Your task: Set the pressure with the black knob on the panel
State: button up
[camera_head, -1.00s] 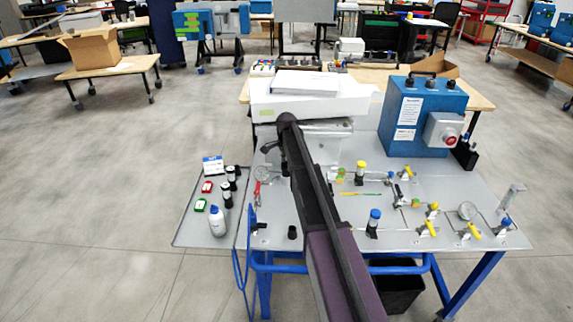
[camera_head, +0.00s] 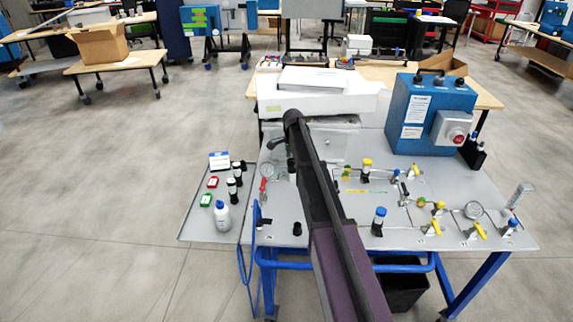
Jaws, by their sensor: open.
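The grey panel (camera_head: 340,222) is the sloping top of a blue-framed cart. A small black knob-like piece (camera_head: 297,229) stands near its front left edge; I cannot tell if it is the pressure knob. A round gauge (camera_head: 267,170) with a red-handled part (camera_head: 263,190) below it sits at the panel's left. Another dark upright piece (camera_head: 291,172) shows beside my arm, right of that gauge; what it is stays unclear. My dark arm reaches from the bottom over the panel and covers its middle. I cannot make out my gripper's fingers; the arm seems to hide them.
Yellow-handled valves (camera_head: 478,231), a blue-capped part (camera_head: 379,222) and a second gauge (camera_head: 473,210) crowd the panel's right. A blue box (camera_head: 430,115) stands behind. A side shelf (camera_head: 200,228) holds a white bottle (camera_head: 222,217) and black-topped vials. Open floor lies left.

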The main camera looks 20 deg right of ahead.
jog(key=shift+n, duration=0.5)
jog(key=n, duration=2.7)
jog(key=shift+r, duration=0.1)
notch_tip(320, 180, up, 14)
jog(key=p, duration=1.4)
jog(key=m+b, duration=1.2)
jog(key=b, duration=0.1)
send_near(264, 181)
notch_tip(264, 181, down, 5)
jog(key=w+d, duration=0.2)
jog(key=d, duration=0.1)
jog(key=shift+s+a+f+m+b, duration=0.5)
jog(key=shift+a+f+m+b, duration=0.3)
jog(key=shift+f+m, duration=0.1)
jog(key=shift+s+a+f+m+b, duration=0.5)
jog(key=shift+a+f+m+b, duration=0.2)
jog(key=shift+a+f+m, duration=0.15)
